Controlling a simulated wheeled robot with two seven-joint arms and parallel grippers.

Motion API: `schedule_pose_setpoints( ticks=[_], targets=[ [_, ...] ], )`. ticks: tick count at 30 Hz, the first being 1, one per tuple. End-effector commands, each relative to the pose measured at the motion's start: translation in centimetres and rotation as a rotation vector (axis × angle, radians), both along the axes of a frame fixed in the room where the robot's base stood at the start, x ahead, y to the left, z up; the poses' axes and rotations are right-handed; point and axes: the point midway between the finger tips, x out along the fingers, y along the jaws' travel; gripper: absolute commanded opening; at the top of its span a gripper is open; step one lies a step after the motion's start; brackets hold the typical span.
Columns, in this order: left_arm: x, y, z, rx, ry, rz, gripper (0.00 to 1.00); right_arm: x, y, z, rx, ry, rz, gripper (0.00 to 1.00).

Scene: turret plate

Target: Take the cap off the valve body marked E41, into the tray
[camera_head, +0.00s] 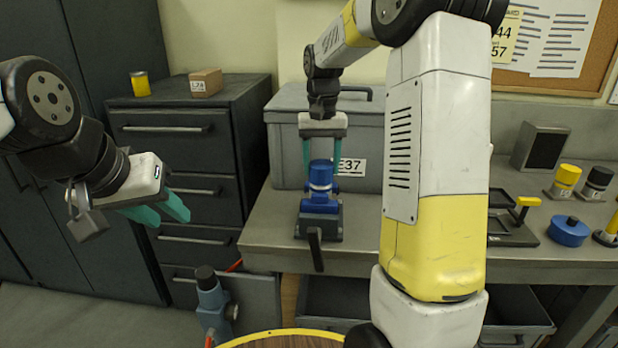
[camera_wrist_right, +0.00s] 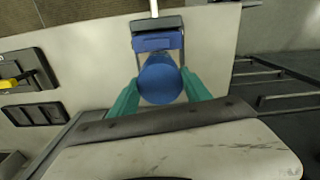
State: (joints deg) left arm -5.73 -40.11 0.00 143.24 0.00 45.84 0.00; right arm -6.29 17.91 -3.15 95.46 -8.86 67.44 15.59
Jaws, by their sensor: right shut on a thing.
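A blue valve body (camera_head: 320,208) with a blue cap (camera_head: 320,172) and a pale band stands upright on the bench by a grey case. No E41 mark is readable on it. My right gripper (camera_head: 321,166) comes down from above and is shut on the cap, which also shows between its teal fingers in the right wrist view (camera_wrist_right: 160,78). The cap is still at the top of the body. My left gripper (camera_head: 160,212) is open and empty, off to the left over the floor.
The grey case (camera_head: 285,140) labelled E37 stands behind the valve body. Right of the tray are a blue round pot (camera_head: 570,232) and yellow and black capped pieces (camera_head: 564,180). A dark drawer cabinet (camera_head: 185,160) stands left. My right arm hides the bench middle.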

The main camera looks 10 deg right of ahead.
Motion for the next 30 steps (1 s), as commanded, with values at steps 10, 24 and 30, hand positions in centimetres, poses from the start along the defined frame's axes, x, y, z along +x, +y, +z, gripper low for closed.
schedule_pose_setpoints(
  ticks=[10,24,30],
  targets=[
    [0.0,0.0,0.0,0.000,0.000,0.000,0.36,0.0,0.0,0.1,0.000,-0.001,0.355,0.20],
    [0.0,0.0,0.0,0.000,0.000,0.000,0.36,0.0,0.0,2.4,0.000,-0.002,0.352,0.20],
    [0.0,0.0,0.0,0.000,0.000,0.000,0.36,0.0,0.0,3.4,0.000,-0.001,0.351,0.20]
  ],
)
